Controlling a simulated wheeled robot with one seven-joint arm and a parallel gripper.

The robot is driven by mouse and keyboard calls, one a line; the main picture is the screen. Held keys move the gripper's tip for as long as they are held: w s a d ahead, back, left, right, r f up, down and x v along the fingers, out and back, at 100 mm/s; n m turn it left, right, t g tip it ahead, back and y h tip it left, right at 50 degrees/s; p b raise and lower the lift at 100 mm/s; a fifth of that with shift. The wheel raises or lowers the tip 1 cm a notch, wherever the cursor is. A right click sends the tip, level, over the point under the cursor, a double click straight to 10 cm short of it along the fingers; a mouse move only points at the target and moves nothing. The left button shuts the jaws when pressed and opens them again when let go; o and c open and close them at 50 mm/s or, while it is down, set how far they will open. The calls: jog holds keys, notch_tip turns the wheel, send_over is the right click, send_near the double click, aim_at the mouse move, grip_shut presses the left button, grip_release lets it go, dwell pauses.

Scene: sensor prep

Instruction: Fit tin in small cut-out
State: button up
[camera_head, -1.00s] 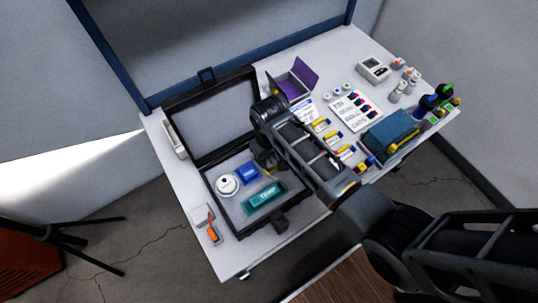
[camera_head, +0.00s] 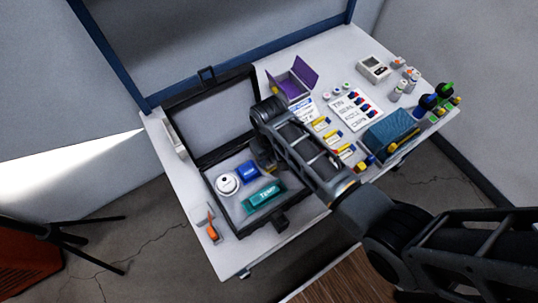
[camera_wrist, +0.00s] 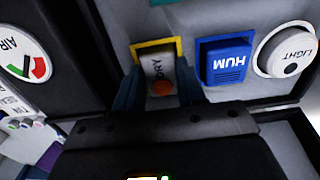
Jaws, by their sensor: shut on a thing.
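A small grey tin (camera_wrist: 157,68) marked DRY, with an orange dot, is between the fingers of my gripper (camera_wrist: 158,92) in the wrist view. My gripper is shut on it. A yellow-edged small cut-out (camera_wrist: 146,44) in the grey foam frames the tin's far end. I cannot tell how deep the tin sits in it. In the head view my gripper (camera_head: 268,163) is over the right part of the open black case (camera_head: 232,232), and my arm hides the tin.
A blue HUM block (camera_wrist: 225,62) and a round white LIGHT piece (camera_wrist: 287,50) sit close beside the tin in the foam. A teal TEMP block (camera_head: 263,194) lies nearer the case's front. A purple box (camera_head: 292,82) and several small items stand right of the case.

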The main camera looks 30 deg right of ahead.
dwell(0.3)
jog(key=o, duration=1.4)
jog(key=shift+r+p, duration=1.3)
jog(key=shift+r, duration=2.15)
